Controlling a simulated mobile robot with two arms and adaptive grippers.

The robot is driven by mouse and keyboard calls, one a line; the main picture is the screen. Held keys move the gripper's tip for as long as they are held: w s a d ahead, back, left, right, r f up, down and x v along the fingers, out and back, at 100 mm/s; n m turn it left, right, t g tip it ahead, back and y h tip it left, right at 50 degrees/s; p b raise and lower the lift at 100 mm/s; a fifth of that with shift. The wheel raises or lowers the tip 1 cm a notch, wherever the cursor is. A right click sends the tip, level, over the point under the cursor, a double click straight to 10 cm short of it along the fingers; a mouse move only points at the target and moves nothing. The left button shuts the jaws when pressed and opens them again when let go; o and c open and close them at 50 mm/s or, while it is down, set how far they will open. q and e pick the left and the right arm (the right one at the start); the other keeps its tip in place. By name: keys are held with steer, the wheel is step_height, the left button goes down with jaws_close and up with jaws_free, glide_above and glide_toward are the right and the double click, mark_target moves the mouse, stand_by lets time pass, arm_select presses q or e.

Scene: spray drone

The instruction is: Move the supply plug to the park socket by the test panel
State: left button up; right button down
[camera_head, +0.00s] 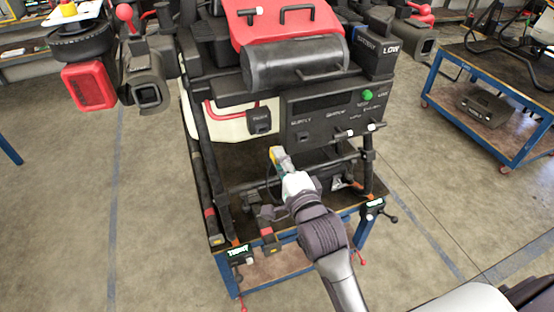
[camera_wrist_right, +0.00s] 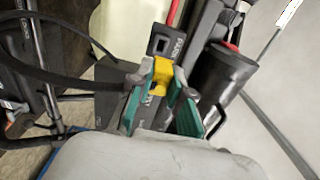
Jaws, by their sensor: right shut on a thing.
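My right gripper (camera_head: 282,162) is shut on the yellow supply plug (camera_head: 276,152), held in front of the machine below the dark test panel (camera_head: 325,108). In the right wrist view the plug (camera_wrist_right: 161,75) sits between the green-padded fingers of the gripper (camera_wrist_right: 160,98). A black cable (camera_wrist_right: 75,80) runs in from the left toward the plug. The park socket (camera_head: 260,121) is a black box on the pale tank, left of the panel. It also shows in the wrist view (camera_wrist_right: 161,45), just beyond the plug and apparently apart from it. My left gripper is out of view.
A green knob (camera_head: 367,95) and silver switches stick out of the panel. A black cylinder (camera_head: 295,65) juts out above it. Dark frame posts (camera_head: 203,165) stand at the machine's sides. A blue cart (camera_head: 490,125) stands at the right, with clear floor before it.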

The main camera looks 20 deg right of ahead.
steer(key=shift+d, duration=0.15)
steer(key=shift+w+a, duration=0.15)
steer(key=shift+a, duration=0.05)
steer(key=w, duration=0.3)
steer(key=shift+w+a, duration=0.1)
steer(key=shift+a, duration=0.05)
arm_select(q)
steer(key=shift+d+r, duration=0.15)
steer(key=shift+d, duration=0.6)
arm_select(e)
steer(key=shift+w, duration=1.2)
arm_select(q)
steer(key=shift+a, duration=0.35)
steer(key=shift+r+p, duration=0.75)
steer(key=shift+p, duration=0.2)
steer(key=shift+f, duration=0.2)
arm_select(e)
steer(key=shift+w+a, duration=0.1)
steer(key=shift+w, duration=1.15)
